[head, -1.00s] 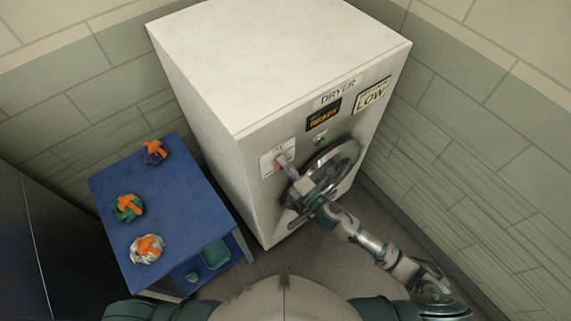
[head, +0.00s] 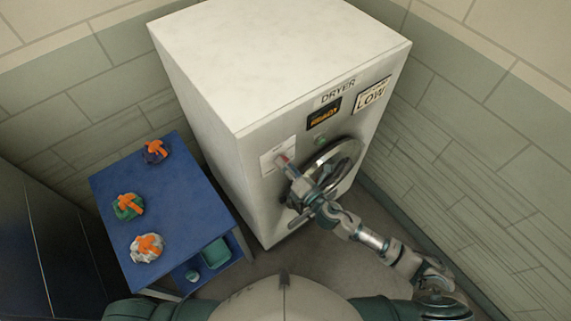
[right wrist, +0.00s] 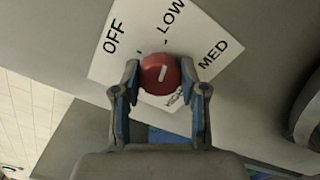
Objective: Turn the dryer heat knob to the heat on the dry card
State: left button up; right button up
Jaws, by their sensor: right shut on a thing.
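The dryer (head: 290,60) is a tall white box with a round door on its front. Its heat knob (right wrist: 160,73) is red with a short white mark, on a white dial plate (right wrist: 110,62) marked OFF, LOW, MED and HIGH. The mark slants up and slightly right, roughly toward LOW. My right gripper (right wrist: 160,85) is shut on the knob, one finger at each side. In the head view the right gripper (head: 287,166) partly covers the knob and plate. The dry card (head: 371,95) at the dryer's upper right reads LOW. My left gripper is out of view.
A dark display (head: 323,114) with orange text sits under the DRYER label. The round door (head: 345,160) is just right of my gripper. A blue table (head: 175,205) at left holds several bundles with orange straps. A brick wall stands close on the right.

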jog(key=shift+s+f, duration=0.2)
jog(key=shift+f, duration=0.3)
jog(key=o, duration=1.1)
jog(key=shift+o, duration=0.2)
jog(key=shift+r, duration=0.2)
jog(key=shift+w, duration=0.1)
jog(key=shift+d, duration=0.1)
jog(key=v, duration=1.2)
